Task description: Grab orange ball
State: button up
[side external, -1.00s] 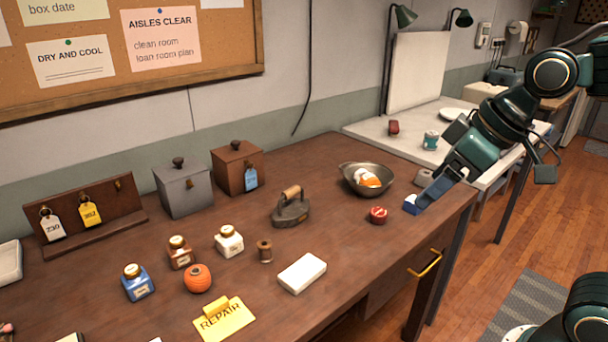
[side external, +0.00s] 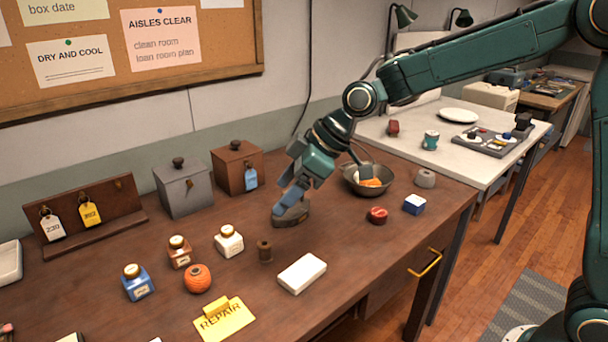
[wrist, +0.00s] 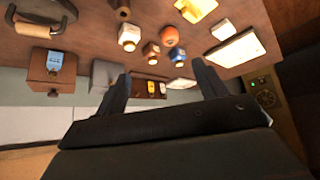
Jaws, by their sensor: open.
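The orange ball (side external: 198,279), a round one that looks like wound twine, sits on the brown desk (side external: 225,262) at the front left, beside small bottles. It also shows near the top of the wrist view (wrist: 170,35). My gripper (side external: 287,203) is above the desk, to the right of and behind the ball, in front of the flat iron (side external: 293,216), which it partly hides. In the wrist view my gripper's fingers (wrist: 160,88) are spread apart with nothing held between them. The ball is clear of the fingers.
A blue bottle (side external: 137,283), a brown bottle (side external: 180,252) and a white bottle (side external: 229,241) stand near the ball. A thread spool (side external: 265,251), a white block (side external: 302,274) and a yellow REPAIR sign (side external: 224,320) lie around it. A metal bowl (side external: 367,188) stands at the right.

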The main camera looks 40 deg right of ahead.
aim_at(192, 274)
jog(key=w+a+f+n+g+y, duration=0.1)
jog(key=w+a+f+n+y, duration=0.1)
jog(key=w+a+f, duration=0.5)
notch_tip(192, 274, down, 4)
jog(key=shift+w+a+r+n+y, duration=0.1)
jog(key=shift+w+a+n+y, duration=0.4)
jog(key=shift+a, duration=0.4)
jog(key=shift+s, duration=0.1)
jog(key=shift+x, duration=4.3)
jog(key=shift+x, duration=2.55)
jog(key=shift+d, duration=0.1)
jog(key=c, duration=1)
